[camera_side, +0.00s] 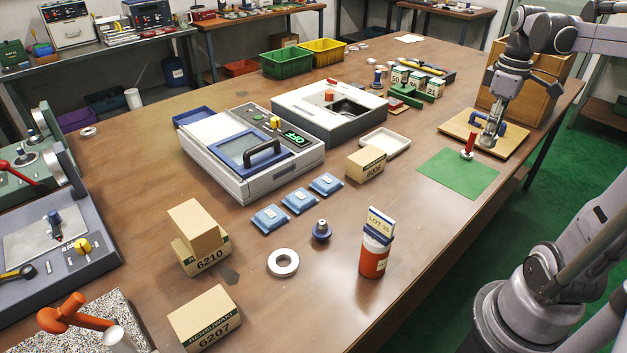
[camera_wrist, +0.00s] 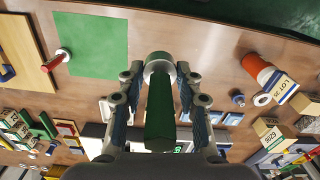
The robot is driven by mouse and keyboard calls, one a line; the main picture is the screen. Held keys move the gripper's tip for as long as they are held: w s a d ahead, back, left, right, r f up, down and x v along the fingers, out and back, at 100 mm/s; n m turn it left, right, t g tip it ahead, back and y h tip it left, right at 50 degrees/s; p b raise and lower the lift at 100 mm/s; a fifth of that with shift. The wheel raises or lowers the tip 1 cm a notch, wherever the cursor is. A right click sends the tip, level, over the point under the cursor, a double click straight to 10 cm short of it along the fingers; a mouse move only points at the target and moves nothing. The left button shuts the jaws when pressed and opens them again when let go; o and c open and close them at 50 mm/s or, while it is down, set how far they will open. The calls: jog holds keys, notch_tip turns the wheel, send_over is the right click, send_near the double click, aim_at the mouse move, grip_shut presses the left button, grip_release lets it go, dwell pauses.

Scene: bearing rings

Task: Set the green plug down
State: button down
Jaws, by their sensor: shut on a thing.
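My gripper (camera_side: 489,138) is shut on the green plug (camera_wrist: 160,112), which lies between the two fingers in the wrist view, its grey round end (camera_wrist: 158,66) outward at the fingertips. In the side view my fingers mostly hide the plug, and they hang above the wooden board's near edge, by the green mat (camera_side: 456,177). The mat also shows in the wrist view (camera_wrist: 92,48), left of the held plug. I cannot tell the plug's exact height above the surface.
A red plug (camera_side: 468,148) stands at the mat's far edge, close to my gripper. A wooden board (camera_side: 456,125) with a blue handle (camera_side: 517,133) lies behind. A white tray (camera_side: 385,143) and a carton (camera_side: 366,164) are to the left. Most of the mat is bare.

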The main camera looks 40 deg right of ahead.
jog(key=s+d+m, duration=0.1)
jog(key=s+d, duration=0.2)
notch_tip(320, 180, down, 11)
jog(key=w+a+f, duration=0.1)
jog(key=w+f, duration=0.1)
jog(key=w, duration=0.1)
jog(key=w+a+f, duration=0.2)
jog(key=w, duration=0.2)
jog(key=w+a+f, duration=0.1)
jog(key=w+f, duration=0.2)
jog(key=shift+w+a, duration=0.25)
jog(key=shift+w, duration=0.15)
jog(key=shift+f, duration=2)
jog(key=shift+f, duration=0.1)
jog(key=c, duration=0.9)
grip_release()
